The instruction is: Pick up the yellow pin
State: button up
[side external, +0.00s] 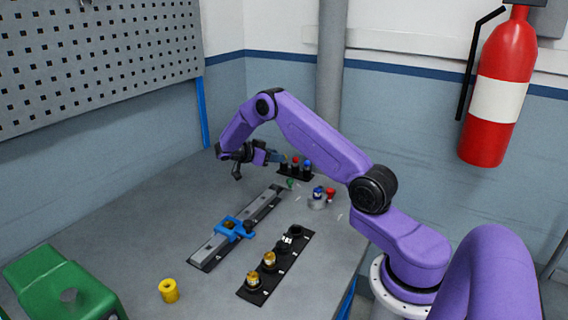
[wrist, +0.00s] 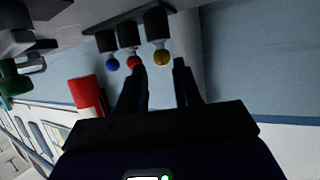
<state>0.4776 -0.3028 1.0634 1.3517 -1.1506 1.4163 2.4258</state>
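In the wrist view the yellow pin (wrist: 161,57) shows its round yellow head on a dark holder, at the end of a row with a red pin (wrist: 134,62) and a blue pin (wrist: 113,64). My gripper (wrist: 160,78) is open, its two dark fingers apart with nothing between them. The yellow head lies just beyond the fingertips, roughly in line with the gap; I cannot tell the exact distance. In the side view my gripper (side external: 277,157) is beside the small black pin rack (side external: 294,173) at the back. The yellow pin is not clear there.
A rail with a blue carriage (side external: 235,229) and a black strip with several pulleys (side external: 276,265) lie on the table. A yellow cylinder (side external: 169,291) and a green box (side external: 60,284) are at front left. Small red and blue parts (side external: 319,192) stand right of the rack.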

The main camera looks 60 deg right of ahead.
jog(key=x, duration=0.5)
jog(key=shift+w, duration=0.1)
grip_shut()
jog(key=shift+r, duration=0.1)
